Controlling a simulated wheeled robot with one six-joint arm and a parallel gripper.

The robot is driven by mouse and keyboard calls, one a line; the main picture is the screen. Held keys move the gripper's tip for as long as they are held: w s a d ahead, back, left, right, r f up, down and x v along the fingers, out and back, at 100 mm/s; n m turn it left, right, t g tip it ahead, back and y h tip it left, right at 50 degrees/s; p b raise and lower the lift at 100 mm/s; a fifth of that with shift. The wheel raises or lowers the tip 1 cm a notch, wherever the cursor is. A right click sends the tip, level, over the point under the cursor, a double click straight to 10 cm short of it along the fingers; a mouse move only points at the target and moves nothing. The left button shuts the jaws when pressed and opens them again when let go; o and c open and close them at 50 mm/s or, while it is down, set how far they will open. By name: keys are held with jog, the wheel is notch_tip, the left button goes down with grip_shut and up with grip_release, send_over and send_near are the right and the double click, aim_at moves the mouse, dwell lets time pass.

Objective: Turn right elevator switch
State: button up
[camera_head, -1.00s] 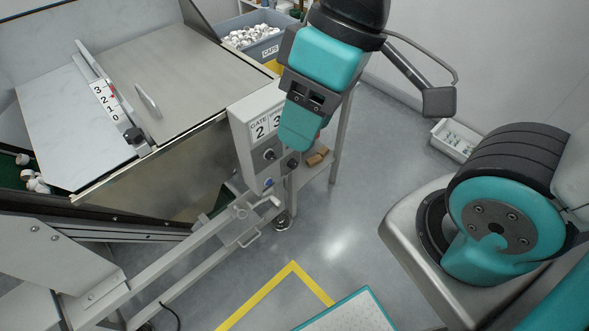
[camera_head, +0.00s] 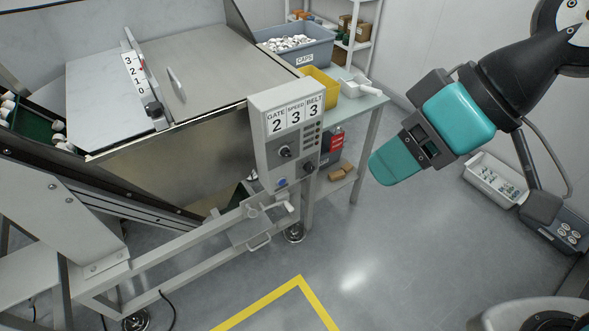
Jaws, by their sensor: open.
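A grey control box (camera_head: 288,132) stands at the front right corner of the hopper machine. Its face reads GATE 2, SPEED 3, BELT 3. Two dark knobs show below the labels: a left knob (camera_head: 285,152) and a right knob (camera_head: 308,168). A blue button (camera_head: 281,182) sits below the left one. My gripper (camera_head: 388,172) has teal fingers and is open and empty. It is to the right of the box, apart from it, in the air over the floor. The gap between its fingertips is hard to see from this angle.
A grey CAPS bin (camera_head: 312,57), a yellow bin (camera_head: 318,82) and a white scoop tray (camera_head: 356,87) stand on the table behind the box. A crank handle and bracket (camera_head: 262,222) jut out below. A white crate (camera_head: 496,180) is on the floor at right. The middle floor is clear.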

jog(key=w+a+f+n+t+y+b, duration=0.1)
jog(key=w+a+f+t+y+b, duration=0.15)
jog(key=f+b, duration=0.45)
jog(key=w+a+f+t+y+b, duration=0.1)
jog(key=w+a+f+b, duration=0.1)
jog(key=w+f+b, duration=0.3)
jog(key=w+a+f+n+t+y+b, duration=0.1)
jog(key=w+a+f+t+b, duration=0.15)
jog(key=f+b, duration=0.55)
jog(key=m+t+b, duration=0.2)
jog(key=t+b, duration=0.6)
jog(key=b, duration=0.7)
send_near(288, 156)
jog(key=shift+n+h, duration=0.3)
jog(key=shift+h, duration=0.05)
jog(key=p+x, duration=0.3)
jog(key=p, duration=0.1)
jog(key=p+x, duration=0.2)
jog(key=p, duration=0.2)
jog(key=p+x, duration=0.3)
jog(key=p, duration=0.1)
jog(key=shift+w+a+r, duration=0.15)
jog(key=shift+a+r, duration=0.15)
jog(key=shift+w+a+f+p, duration=0.1)
jog(key=shift+w+a+p, duration=0.2)
jog(key=shift+w, duration=0.25)
jog(key=c, duration=0.9)
